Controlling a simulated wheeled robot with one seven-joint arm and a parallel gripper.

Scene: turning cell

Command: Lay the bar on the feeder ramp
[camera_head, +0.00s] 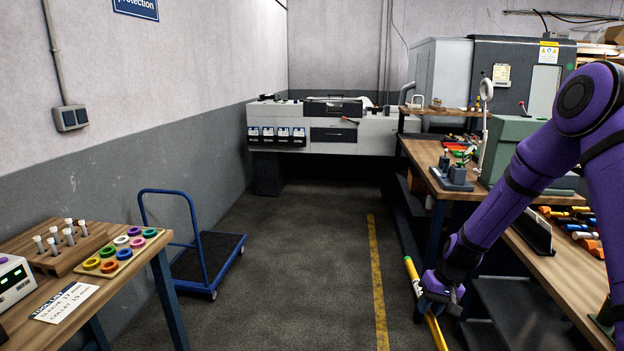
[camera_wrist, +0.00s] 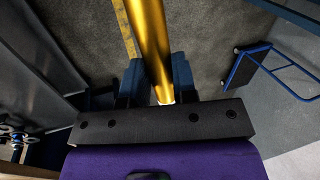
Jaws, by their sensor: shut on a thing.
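My gripper (camera_head: 439,296) is low at the right of the head view, beside the workbench. It is shut on a long yellow bar (camera_head: 411,268), which sticks out above and below the fingers and is tilted. In the wrist view the bar (camera_wrist: 150,40) runs between the two blue fingers (camera_wrist: 158,88) and out past the top edge. A bright end of the bar shows near the palm. The bar is held in the air above the floor. I cannot make out the feeder ramp for certain in either view.
The wooden workbench (camera_head: 546,262) at right carries a green machine and loose tools. A blue trolley (camera_head: 207,256) stands at left, beyond a table (camera_head: 128,269) with colored rings. A grey machine (camera_head: 325,128) stands at the back. The floor between, with its yellow line (camera_head: 377,275), is clear.

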